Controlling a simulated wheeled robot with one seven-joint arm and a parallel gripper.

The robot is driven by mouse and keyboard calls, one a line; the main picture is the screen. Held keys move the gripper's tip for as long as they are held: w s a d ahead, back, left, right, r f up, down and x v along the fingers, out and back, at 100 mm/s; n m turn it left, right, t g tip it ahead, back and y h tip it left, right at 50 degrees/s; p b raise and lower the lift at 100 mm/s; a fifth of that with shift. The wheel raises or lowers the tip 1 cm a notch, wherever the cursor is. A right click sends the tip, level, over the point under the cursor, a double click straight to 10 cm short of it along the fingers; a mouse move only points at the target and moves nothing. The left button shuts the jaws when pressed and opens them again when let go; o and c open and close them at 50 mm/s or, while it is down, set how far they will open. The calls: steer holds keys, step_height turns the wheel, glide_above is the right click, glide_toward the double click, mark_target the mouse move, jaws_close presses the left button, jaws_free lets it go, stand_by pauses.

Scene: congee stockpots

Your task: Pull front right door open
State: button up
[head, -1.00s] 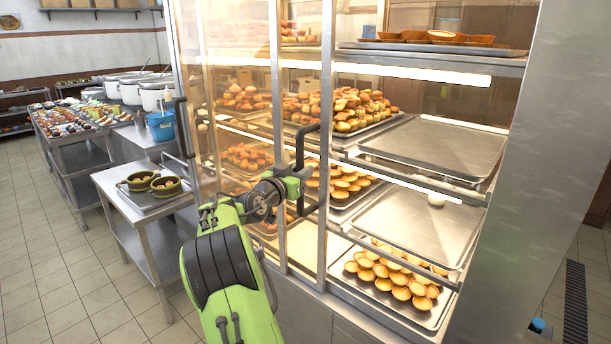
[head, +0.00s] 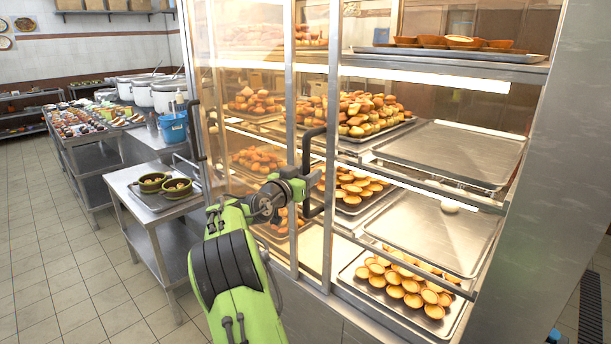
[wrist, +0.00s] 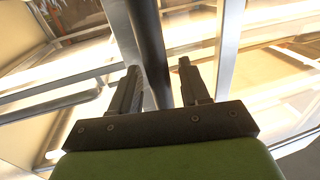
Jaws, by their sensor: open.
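The glass-fronted display case (head: 545,180) has a front right door with a dark metal upright handle (head: 307,150) on its left edge upright. My gripper (head: 300,188) is at this handle, near its lower half. In the wrist view, the dark handle bar (wrist: 150,45) runs down between the two open fingers of my gripper (wrist: 161,82), nearer the left finger. I cannot tell whether either finger touches it. A second dark handle (head: 193,130) is on the left door. I cannot tell how far the right door stands from its frame.
A low steel table (head: 140,212) with two green bowls stands left of the case. Behind it are a blue bucket (head: 173,128) and stockpots (head: 168,97). The tiled floor (head: 60,270) at left is clear.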

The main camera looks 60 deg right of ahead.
steer(key=a, duration=1.5)
steer(key=shift+s+a, duration=0.35)
steer(key=shift+a, duration=0.05)
steer(key=s+a+f+n+t+y, duration=0.2)
steer(key=s+a+f+n+y, duration=0.35)
steer(key=a, duration=0.55)
steer(key=s+a+f+n+t+y, duration=0.1)
steer(key=s+a+f+n+y, duration=0.1)
steer(key=s+a+n+y, duration=0.75)
steer(key=s+a+f+n+t+y, duration=0.25)
steer(key=s+a, duration=0.25)
steer(key=a, duration=0.9)
step_height(320, 180, up, 12)
steer(key=w+p, duration=0.1)
steer(key=p, duration=1.1)
steer(key=shift+d, duration=0.25)
